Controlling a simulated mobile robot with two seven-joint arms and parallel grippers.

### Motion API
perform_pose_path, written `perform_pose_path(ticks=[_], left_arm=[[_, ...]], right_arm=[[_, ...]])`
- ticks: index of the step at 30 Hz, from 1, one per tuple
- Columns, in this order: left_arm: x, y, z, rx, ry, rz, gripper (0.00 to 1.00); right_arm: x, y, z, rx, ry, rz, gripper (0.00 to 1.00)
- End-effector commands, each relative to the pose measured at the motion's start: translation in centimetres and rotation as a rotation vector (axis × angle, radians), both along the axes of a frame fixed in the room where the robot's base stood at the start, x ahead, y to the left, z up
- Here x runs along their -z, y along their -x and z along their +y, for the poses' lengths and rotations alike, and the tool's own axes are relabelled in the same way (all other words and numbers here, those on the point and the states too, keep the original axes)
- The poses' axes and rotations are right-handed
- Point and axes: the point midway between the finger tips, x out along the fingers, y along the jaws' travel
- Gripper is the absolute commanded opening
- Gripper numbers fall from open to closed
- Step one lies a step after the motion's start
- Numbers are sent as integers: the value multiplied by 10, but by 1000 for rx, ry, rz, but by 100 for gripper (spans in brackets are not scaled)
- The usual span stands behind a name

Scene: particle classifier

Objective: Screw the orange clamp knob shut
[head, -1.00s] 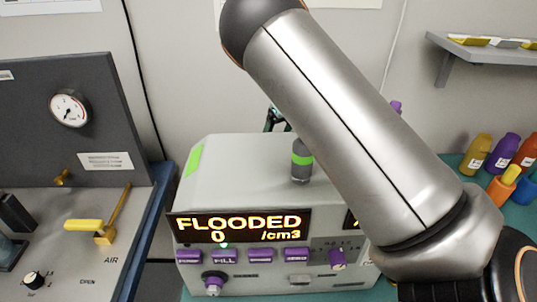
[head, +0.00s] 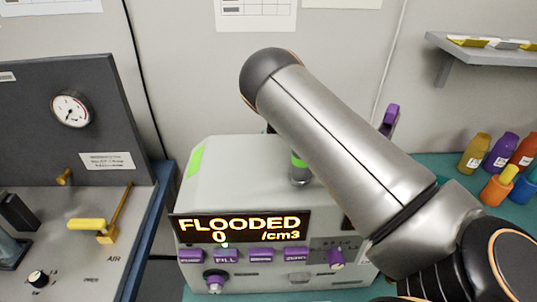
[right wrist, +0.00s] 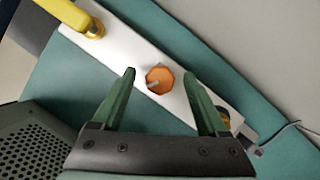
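The orange clamp knob (right wrist: 160,79) shows in the right wrist view, set on a white bar (right wrist: 130,45). It is faceted, with a grey pin or mark across it. My right gripper (right wrist: 159,74) is open, its two green fingers on either side of the knob in the picture. Gaps show on both sides, and I cannot tell the height between fingers and knob. In the head view my right arm crosses the grey instrument; its gripper and the knob are not seen there. My left gripper is not in view.
The grey instrument (head: 230,165) reads FLOODED 0 /cm3. A yellow-handled valve (right wrist: 70,14) sits at the bar's upper left end. A perforated dark case (right wrist: 35,145) lies lower left. Several coloured bottles (head: 474,152) stand at right, under a shelf (head: 470,55). A gauge panel (head: 90,100) stands left.

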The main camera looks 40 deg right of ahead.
Motion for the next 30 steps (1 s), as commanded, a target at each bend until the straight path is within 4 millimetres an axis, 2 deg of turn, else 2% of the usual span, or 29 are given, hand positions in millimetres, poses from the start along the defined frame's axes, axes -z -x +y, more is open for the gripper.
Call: perform_pose_path(ticks=[2,20,26,30], left_arm=[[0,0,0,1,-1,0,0],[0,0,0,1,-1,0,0],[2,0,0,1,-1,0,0],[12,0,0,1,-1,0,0]], right_arm=[[0,0,0,0,0,0,67],[0,0,0,0,0,0,0],[1,0,0,12,1,1,0],[3,0,1,96,4,5,0]])
